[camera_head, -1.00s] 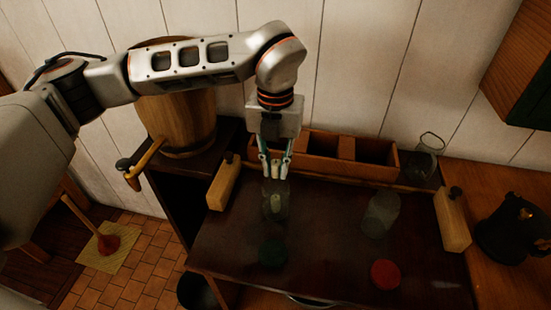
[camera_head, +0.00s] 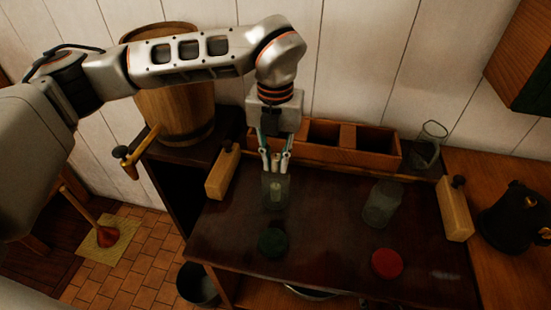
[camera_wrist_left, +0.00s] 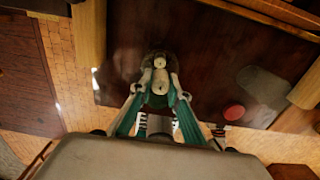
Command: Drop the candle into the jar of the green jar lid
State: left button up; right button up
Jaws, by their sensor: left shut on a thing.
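My left gripper (camera_head: 275,164) is shut on a pale candle (camera_wrist_left: 160,80), pointing down right over the mouth of a clear glass jar (camera_head: 270,200). In the head view the fingertips are at about the height of the jar's rim; I cannot tell if they reach inside. A similar pale piece (camera_head: 276,193) shows inside this jar. The green jar lid (camera_head: 273,243) lies flat on the dark table just in front of that jar. A second glass jar (camera_head: 381,205) stands to the right, with a red lid (camera_head: 387,263) in front of it. My right gripper is not in view.
A wooden divided box (camera_head: 345,158) stands along the back of the dark table (camera_head: 325,235). Wooden blocks flank it at left (camera_head: 221,175) and right (camera_head: 455,210). A glass jug (camera_head: 428,146) stands behind. A dark kettle (camera_head: 515,215) is at far right, a wooden barrel (camera_head: 175,110) at left.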

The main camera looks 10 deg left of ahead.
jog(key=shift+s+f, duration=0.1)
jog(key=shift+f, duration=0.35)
pick_arm(q)
jog(key=o, duration=0.9)
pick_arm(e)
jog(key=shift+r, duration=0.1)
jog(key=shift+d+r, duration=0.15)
pick_arm(q)
notch_tip(320, 180, up, 12)
jog(key=shift+s+a, duration=0.1)
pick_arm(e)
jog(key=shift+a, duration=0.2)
